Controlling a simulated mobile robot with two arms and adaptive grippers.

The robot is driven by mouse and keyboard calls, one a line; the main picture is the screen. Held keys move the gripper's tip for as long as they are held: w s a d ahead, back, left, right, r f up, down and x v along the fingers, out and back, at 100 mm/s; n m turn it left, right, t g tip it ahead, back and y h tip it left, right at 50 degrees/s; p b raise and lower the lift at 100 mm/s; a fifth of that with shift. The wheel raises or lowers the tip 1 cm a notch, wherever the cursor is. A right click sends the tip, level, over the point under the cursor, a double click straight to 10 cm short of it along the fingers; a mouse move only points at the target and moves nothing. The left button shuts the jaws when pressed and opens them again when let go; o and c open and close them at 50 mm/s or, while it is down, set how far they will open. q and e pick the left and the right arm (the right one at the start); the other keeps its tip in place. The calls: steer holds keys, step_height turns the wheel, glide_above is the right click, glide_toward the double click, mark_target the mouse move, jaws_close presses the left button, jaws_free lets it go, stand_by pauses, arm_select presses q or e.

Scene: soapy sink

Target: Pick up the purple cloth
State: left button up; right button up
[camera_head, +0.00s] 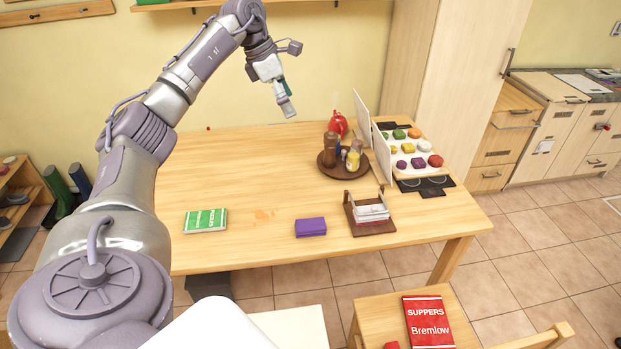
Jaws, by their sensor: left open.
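The purple cloth (311,227) looks like a small folded block and lies flat near the front edge of the wooden table (245,165). My left gripper (287,103) hangs in the air above the back of the table, well behind and above the cloth, slightly left of it. It is open, and nothing shows between its fingers. The cloth is fully in view and nothing touches it. My right gripper is not in view.
A napkin holder (368,213) stands just right of the cloth. A round tray (330,164) with bottles stands behind. A chair with a red book (428,321) is in front.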

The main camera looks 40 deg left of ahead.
arm_select(q)
step_height(320, 180, down, 18)
steer(key=b, duration=3.1)
glide_toward(308, 225)
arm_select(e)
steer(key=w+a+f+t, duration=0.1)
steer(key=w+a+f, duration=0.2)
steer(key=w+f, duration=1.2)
arm_select(q)
steer(key=b+x, duration=0.1)
steer(key=x, duration=0.3)
steer(key=shift+w+d+f, duration=0.1)
steer(key=shift+w+d, duration=0.1)
steer(key=shift+b+x, duration=0.8)
steer(key=shift+x, duration=2.05)
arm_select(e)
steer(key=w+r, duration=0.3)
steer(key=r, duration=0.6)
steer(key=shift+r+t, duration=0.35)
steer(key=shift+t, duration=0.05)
arm_select(q)
steer(key=shift+a+f, duration=0.1)
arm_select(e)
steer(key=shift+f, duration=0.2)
arm_select(q)
steer(key=shift+f, duration=0.1)
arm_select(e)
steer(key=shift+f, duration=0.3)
